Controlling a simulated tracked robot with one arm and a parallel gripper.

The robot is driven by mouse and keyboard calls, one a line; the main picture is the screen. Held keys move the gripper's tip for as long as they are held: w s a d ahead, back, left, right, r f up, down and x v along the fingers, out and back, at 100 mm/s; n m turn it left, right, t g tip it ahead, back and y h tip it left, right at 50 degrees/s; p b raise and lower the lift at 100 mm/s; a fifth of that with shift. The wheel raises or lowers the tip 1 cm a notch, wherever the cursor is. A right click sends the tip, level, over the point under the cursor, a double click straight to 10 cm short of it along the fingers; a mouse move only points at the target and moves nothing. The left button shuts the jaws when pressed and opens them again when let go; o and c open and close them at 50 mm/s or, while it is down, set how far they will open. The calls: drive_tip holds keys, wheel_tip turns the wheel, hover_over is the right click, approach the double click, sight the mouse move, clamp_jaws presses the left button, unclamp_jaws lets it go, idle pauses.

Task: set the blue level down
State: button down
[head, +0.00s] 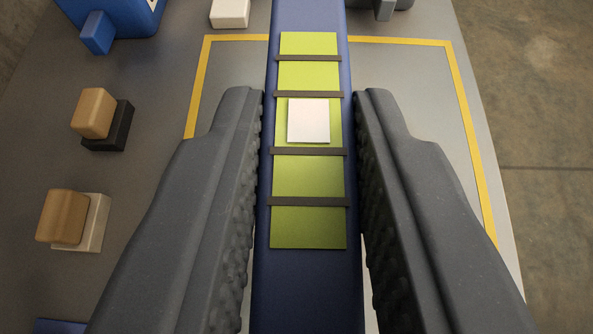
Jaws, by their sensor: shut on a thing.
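The blue level (312,18) is a long blue bar running up the middle of the head view. Its top carries a yellow-green strip (308,228) with dark cross bands and a white square. My gripper (310,100) has one dark ribbed finger on each side of the level and is shut on it. The level's near end runs out of the bottom of the picture and its far end out of the top. Its underside is hidden, so I cannot tell whether it touches the table.
A grey table (165,165) lies below, with a yellow taped outline (465,130) around the level. At left are two wooden blocks, one on a black base (122,128) and one on a white base (95,222). A blue box (125,15) and a white block (230,12) stand at the top.

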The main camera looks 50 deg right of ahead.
drive_tip(key=c, duration=1.3)
unclamp_jaws()
drive_tip(key=shift+o, duration=0.2)
drive_tip(key=p+v, duration=0.1)
drive_tip(key=v, duration=1.1)
drive_tip(key=shift+r, duration=0.1)
drive_tip(key=s+d+r+n+t+y, duration=0.2)
drive_tip(key=d+r+n+y, duration=0.1)
drive_tip(key=r, duration=0.8)
drive_tip(key=s+d+r+n+t+y, duration=0.3)
drive_tip(key=r+n, duration=0.1)
drive_tip(key=r, duration=0.7)
drive_tip(key=s+d+r+n+t+y, duration=0.2)
drive_tip(key=d+r+n+t+y, duration=0.1)
drive_tip(key=r, duration=0.9)
drive_tip(key=shift+s+n+y, duration=0.15)
drive_tip(key=shift+n+y, duration=0.25)
drive_tip(key=shift+y, duration=0.2)
